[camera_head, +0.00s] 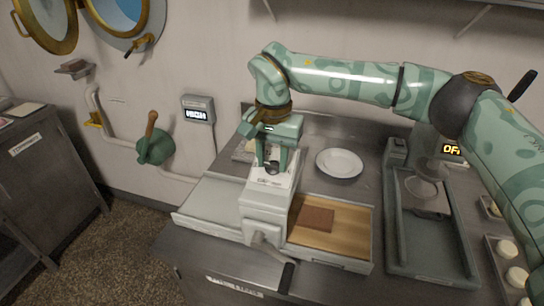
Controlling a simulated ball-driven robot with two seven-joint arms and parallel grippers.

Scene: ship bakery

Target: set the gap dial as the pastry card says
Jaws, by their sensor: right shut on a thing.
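The dough sheeter (266,205) stands on the steel counter, with a pale bed on its left and a wooden bed on its right. A brown slab (313,219) lies on the wooden bed. My right gripper (272,166) reaches down onto the top of the sheeter, its fingers shut around the small dark gap dial (272,168). The fingers hide most of the dial, and I cannot read its setting. No pastry card can be clearly made out; a pale flat thing (243,151) behind the gripper is partly hidden. My left gripper is not in view.
A white plate (339,162) lies behind the wooden bed. A grey tray-like unit (432,263) and buns (507,249) are at right. The sheeter's crank (287,277) sticks out in front. A wall display (197,115) and a green fixture (155,150) are at left.

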